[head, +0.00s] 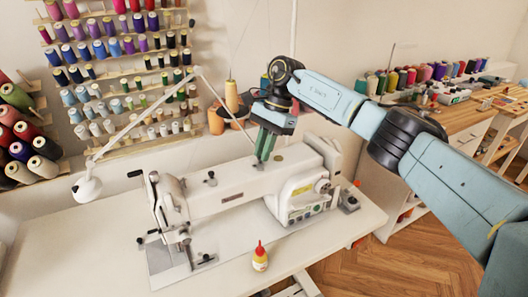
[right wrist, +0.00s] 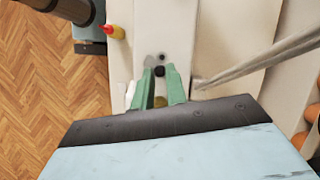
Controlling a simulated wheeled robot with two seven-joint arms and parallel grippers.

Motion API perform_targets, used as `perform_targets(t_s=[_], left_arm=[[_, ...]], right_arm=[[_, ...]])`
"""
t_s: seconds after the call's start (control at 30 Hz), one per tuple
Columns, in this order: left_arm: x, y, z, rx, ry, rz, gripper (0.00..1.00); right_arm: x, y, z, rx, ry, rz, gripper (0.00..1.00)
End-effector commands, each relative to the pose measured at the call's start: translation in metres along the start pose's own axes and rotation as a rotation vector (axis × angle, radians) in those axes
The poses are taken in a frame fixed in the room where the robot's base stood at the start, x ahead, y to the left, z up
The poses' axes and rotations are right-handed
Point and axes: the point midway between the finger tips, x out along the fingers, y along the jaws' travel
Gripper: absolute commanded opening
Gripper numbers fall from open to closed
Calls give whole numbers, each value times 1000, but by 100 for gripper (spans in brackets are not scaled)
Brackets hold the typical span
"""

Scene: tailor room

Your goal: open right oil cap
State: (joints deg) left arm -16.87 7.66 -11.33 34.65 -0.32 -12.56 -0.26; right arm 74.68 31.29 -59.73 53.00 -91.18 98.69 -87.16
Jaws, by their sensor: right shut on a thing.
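A white sewing machine (head: 236,190) stands on the white table. My right gripper (head: 263,158) reaches down from above to the top of the machine's arm. Its green fingers are closed on a small dark cap, the right oil cap (right wrist: 159,71), which shows between the fingertips in the right wrist view. In the head view the fingers mostly hide the cap. A brass-coloured disc (head: 278,158) lies on the machine top just right of the fingers. My left gripper is out of view.
A small yellow bottle with a red tip (head: 260,258) stands on the table in front of the machine. A white lamp (head: 88,187) arches over the left side. Thread racks (head: 115,75) cover the wall behind. The table's left part is clear.

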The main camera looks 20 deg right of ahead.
Motion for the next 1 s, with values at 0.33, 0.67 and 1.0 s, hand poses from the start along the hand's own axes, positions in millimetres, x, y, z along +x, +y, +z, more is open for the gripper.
perform_targets(t_s=[0.33,0.67,1.0], left_arm=[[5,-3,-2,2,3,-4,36],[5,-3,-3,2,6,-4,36],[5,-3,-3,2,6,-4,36]], right_arm=[[-1,-2,0,-91,1,35,0],[-1,-2,0,-99,2,39,0],[0,-1,0,-99,1,39,35]])
